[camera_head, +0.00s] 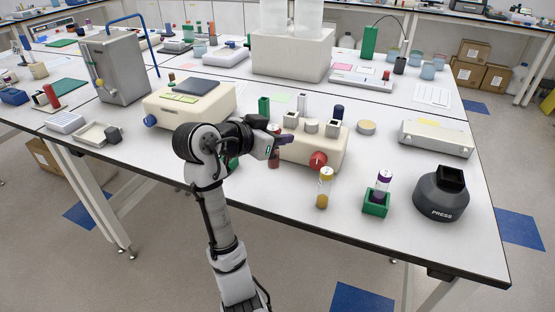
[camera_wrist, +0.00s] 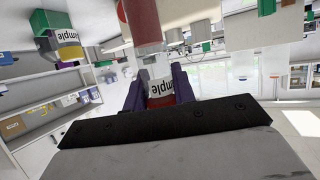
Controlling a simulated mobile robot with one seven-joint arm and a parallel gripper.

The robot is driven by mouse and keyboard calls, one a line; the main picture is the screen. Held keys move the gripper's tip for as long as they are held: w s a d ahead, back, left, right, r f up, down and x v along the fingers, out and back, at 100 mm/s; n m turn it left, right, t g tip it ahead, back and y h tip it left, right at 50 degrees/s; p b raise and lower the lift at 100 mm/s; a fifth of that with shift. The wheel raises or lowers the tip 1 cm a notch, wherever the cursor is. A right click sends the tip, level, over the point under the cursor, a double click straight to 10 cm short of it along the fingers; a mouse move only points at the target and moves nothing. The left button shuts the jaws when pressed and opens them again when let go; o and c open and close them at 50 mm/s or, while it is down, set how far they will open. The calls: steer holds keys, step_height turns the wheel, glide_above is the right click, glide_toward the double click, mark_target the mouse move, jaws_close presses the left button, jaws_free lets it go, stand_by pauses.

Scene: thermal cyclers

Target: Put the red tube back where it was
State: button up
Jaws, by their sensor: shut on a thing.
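My gripper (camera_head: 278,146) is in front of the cream device with the red knob, above the table. In the wrist view its two purple fingers (camera_wrist: 159,90) are shut on the red tube (camera_wrist: 160,88), which has a white "Sample" label and a red part. In the head view the red tube (camera_head: 274,160) shows as a small reddish shape below the fingers, partly hidden. The yellow tube (camera_head: 325,188) stands on the table to the right. The purple tube (camera_head: 382,182) stands in a green holder (camera_head: 375,208).
The cream device (camera_head: 300,152) with a red knob (camera_head: 318,160) is close beside my gripper, with small blocks on top. A similar device (camera_head: 195,108) with a blue knob stands to the left. A dark PRESS device (camera_head: 441,194) is at right.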

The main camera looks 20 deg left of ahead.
mark_target(269, 164)
steer(key=shift+f+p, duration=0.4)
steer(key=shift+f, duration=3.4)
steer(key=shift+f, duration=0.2)
steer(key=o, duration=0.8)
steer(key=shift+r, duration=0.1)
